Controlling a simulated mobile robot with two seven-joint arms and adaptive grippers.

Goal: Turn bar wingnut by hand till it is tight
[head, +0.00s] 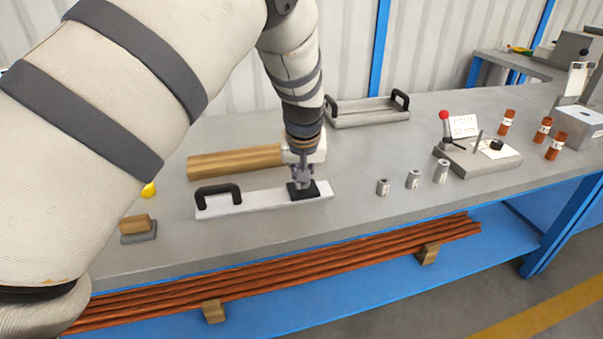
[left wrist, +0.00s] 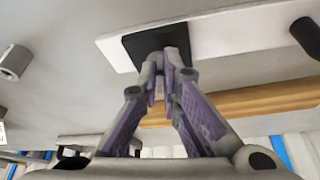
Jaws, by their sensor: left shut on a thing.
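A flat white bar (head: 255,203) with a black handle (head: 219,194) at its left end lies on the bench. A black block (head: 310,193) sits near its right end. My left gripper (head: 302,181) points down over this block, its fingers close together. In the left wrist view the fingertips (left wrist: 166,64) meet at the black block (left wrist: 155,41) on the white bar (left wrist: 235,33). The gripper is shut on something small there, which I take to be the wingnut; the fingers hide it. My right gripper is out of view.
Several small grey cylinders (head: 413,179) stand to the right, before a fixture with a red knob (head: 478,156). A grey tray (head: 367,113) is at the back. The bench front (head: 350,213) is clear.

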